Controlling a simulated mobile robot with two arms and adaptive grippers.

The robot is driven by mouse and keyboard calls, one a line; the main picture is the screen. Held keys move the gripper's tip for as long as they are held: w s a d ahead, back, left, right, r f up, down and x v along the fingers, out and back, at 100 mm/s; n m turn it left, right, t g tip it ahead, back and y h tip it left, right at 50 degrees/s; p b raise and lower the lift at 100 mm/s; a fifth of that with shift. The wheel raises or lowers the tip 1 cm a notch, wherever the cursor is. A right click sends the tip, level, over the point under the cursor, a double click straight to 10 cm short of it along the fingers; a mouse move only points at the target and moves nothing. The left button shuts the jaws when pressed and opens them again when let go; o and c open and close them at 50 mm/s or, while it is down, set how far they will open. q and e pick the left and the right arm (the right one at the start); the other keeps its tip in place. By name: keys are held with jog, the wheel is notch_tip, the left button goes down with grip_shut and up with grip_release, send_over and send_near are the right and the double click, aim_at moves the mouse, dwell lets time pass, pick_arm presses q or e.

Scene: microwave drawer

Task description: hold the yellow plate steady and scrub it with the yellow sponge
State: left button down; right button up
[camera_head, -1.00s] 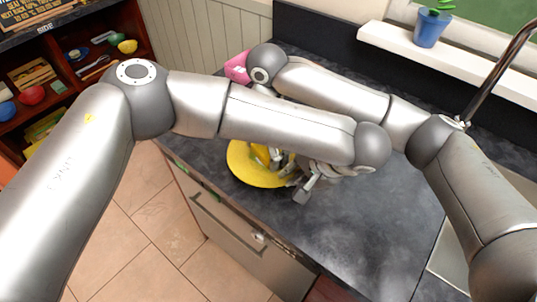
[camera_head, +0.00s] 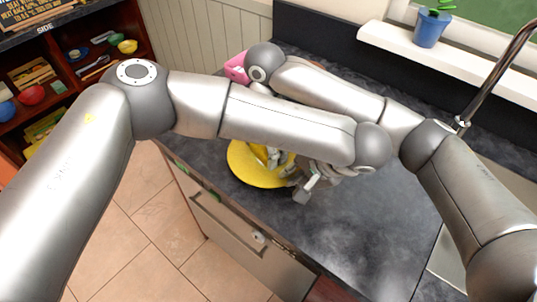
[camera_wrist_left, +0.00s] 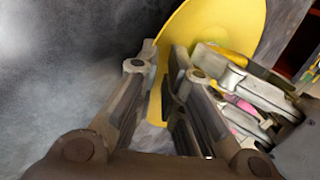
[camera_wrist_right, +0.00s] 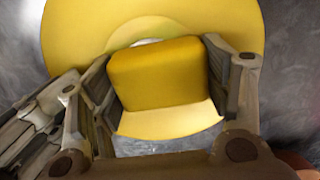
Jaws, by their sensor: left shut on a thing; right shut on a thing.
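The yellow plate (camera_head: 242,167) lies on the dark counter in the head view, partly hidden by my arms. My left gripper (camera_head: 297,180) is at the plate's right edge. In the left wrist view its fingers (camera_wrist_left: 164,78) are shut on the rim of the plate (camera_wrist_left: 232,22). My right gripper (camera_head: 273,157) is over the plate. In the right wrist view its fingers (camera_wrist_right: 165,88) are shut on the sides of the yellow sponge (camera_wrist_right: 158,74), which is over the plate (camera_wrist_right: 75,28). Whether the sponge touches the plate is hard to tell.
A pink object (camera_head: 236,67) stands at the back of the counter, partly behind my right arm. A drawer front (camera_head: 235,236) is below the counter edge. A faucet (camera_head: 495,72) and sink are at right. The counter (camera_head: 350,235) in front of the plate is clear.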

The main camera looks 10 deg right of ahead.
jog(key=shift+s+d, duration=0.45)
jog(key=shift+s, duration=0.3)
jog(key=shift+w+a, duration=0.45)
jog(key=shift+w, duration=0.35)
jog(key=shift+s+d+f, duration=0.1)
jog(key=shift+s+d, duration=0.35)
jog(key=shift+s, duration=0.3)
pick_arm(q)
jog(key=shift+f, duration=0.1)
pick_arm(e)
jog(key=shift+w+a, duration=0.5)
jog(key=shift+w, duration=0.25)
jog(key=shift+s+d, duration=0.45)
jog(key=shift+s, duration=0.3)
